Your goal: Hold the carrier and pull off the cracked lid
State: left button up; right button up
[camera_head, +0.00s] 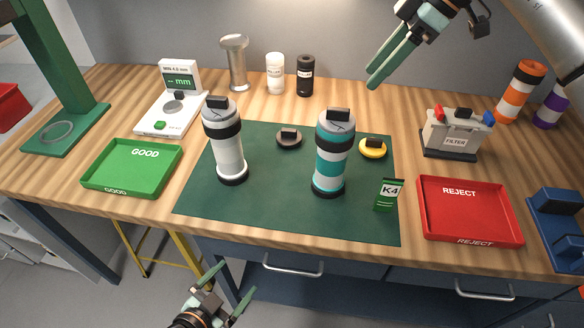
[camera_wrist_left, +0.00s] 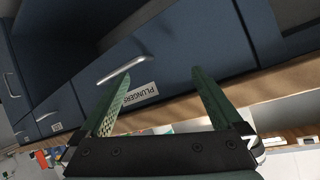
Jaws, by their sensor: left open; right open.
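Two upright carriers stand on the green mat (camera_head: 265,209): a white one with black bands (camera_head: 228,158) at left and a teal-and-white one (camera_head: 330,168) at right. Thin dark lines, like cracks, show on the teal carrier's top; the white one's top is too small to judge. My left gripper (camera_head: 238,277) is open and empty, below the table's front edge; it also shows in the left wrist view (camera_wrist_left: 163,73). My right gripper (camera_head: 372,79) is open and empty, above the table's back.
A dark loose lid (camera_head: 289,139) and a yellow one (camera_head: 373,148) lie on the mat near a green K4 packet (camera_head: 388,194). A green GOOD tray (camera_head: 133,168) stands left, a red REJECT tray (camera_head: 470,211) right. Drawer handles (camera_wrist_left: 121,70) face my left gripper.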

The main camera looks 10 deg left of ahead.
aim_at(333, 154)
pick_arm(q)
jog(key=w+d+r+m+h, duration=0.4)
jog(key=d+r+m+h, duration=0.15)
jog(key=r+m, duration=0.6)
jog(key=w+d+r+m+h, duration=0.3)
jog(key=d+r+m+h, duration=0.45)
jog(key=m, duration=0.75)
jog(key=w+a+m+y, duration=0.3)
jog(key=w+m, duration=0.7)
jog(key=m, duration=0.2)
jog(key=shift+t, duration=0.4)
jog(key=x, duration=1.1)
jog(key=shift+d+f, duration=0.25)
jog(key=shift+d, duration=0.05)
jog(key=c, duration=1.5)
